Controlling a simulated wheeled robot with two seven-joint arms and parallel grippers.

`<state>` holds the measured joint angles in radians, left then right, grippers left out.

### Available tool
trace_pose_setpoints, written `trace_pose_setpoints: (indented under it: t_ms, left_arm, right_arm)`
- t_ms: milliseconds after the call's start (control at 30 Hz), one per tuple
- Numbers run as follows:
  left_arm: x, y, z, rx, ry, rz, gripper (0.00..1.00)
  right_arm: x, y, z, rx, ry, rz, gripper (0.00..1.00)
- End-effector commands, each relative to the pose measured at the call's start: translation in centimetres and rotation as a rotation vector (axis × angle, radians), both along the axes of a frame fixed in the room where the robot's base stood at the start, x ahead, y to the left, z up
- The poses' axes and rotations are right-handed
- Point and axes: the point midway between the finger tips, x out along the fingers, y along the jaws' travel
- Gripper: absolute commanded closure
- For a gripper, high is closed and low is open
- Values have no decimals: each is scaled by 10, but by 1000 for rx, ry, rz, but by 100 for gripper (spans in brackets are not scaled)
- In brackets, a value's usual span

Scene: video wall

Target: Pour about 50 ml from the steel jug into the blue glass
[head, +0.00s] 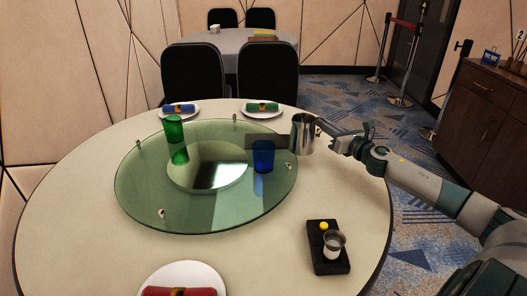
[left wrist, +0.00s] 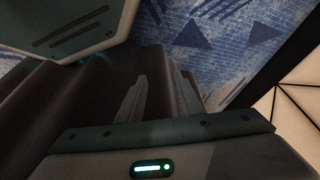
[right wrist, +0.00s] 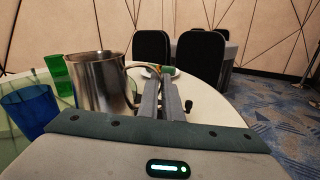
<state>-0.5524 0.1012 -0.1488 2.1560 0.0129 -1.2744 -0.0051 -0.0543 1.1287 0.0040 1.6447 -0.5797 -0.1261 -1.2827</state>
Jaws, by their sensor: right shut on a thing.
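The steel jug (head: 303,135) is upright, held above the back right of the table; it also shows in the right wrist view (right wrist: 99,82). My right gripper (head: 324,127) is shut on its handle, which faces right. The blue glass (head: 263,156) stands on the right part of the glass turntable, left of and nearer than the jug; it shows at the left edge of the right wrist view (right wrist: 30,110). The contents of both are hidden. My left gripper (left wrist: 160,95) shows only in its own wrist view, open and empty, with dark folds and carpet beyond it.
A green glass (head: 174,129) stands on the back left of the turntable (head: 135,190). A black tray (head: 328,262) holds a small metal cup (head: 334,244) and a yellow item. Plates with rolled napkins lie around the table (head: 80,220). Black chairs (head: 267,72) stand behind.

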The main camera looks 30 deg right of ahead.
Motion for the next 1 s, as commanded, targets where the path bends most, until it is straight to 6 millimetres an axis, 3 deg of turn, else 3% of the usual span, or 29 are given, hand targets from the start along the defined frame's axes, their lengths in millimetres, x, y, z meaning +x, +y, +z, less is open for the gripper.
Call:
trace_pose_setpoints:
  t_ms: [400,1000]
  left_arm:
    - [-13,3,31,3,10,0,67]
    - [-17,8,36,17,33,6,67]
  right_arm:
    - [0,0,-14,1,-2,0,100]
    - [1,4,-6,-59,3,-12,100]
